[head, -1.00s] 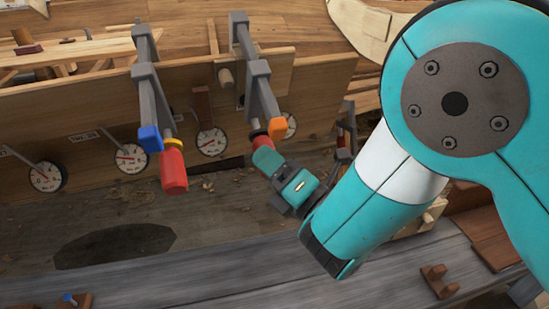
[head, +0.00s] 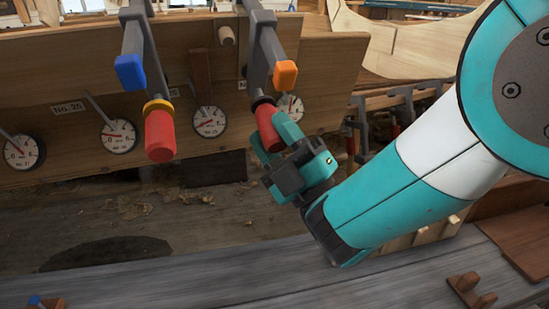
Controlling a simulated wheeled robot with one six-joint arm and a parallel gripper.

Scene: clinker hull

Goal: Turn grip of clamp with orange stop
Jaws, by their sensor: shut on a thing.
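The clamp with the orange stop (head: 285,74) hangs on the plank in the upper middle of the head view. Its grey bar (head: 265,40) slopes down to a red grip (head: 267,122). My gripper (head: 272,138) is shut on this red grip from below right. Its teal fingers hide the lower part of the grip. To the left hangs a like clamp with a blue stop (head: 130,72), a yellow ring and its own red grip (head: 160,136). My gripper is apart from that clamp.
Several round gauges, one of them at the left (head: 119,136), hang along the plank (head: 60,85). A grey wooden beam (head: 180,275) runs along the front. A brown wooden block (head: 472,290) sits at the lower right. Shavings lie on the floor below the clamps.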

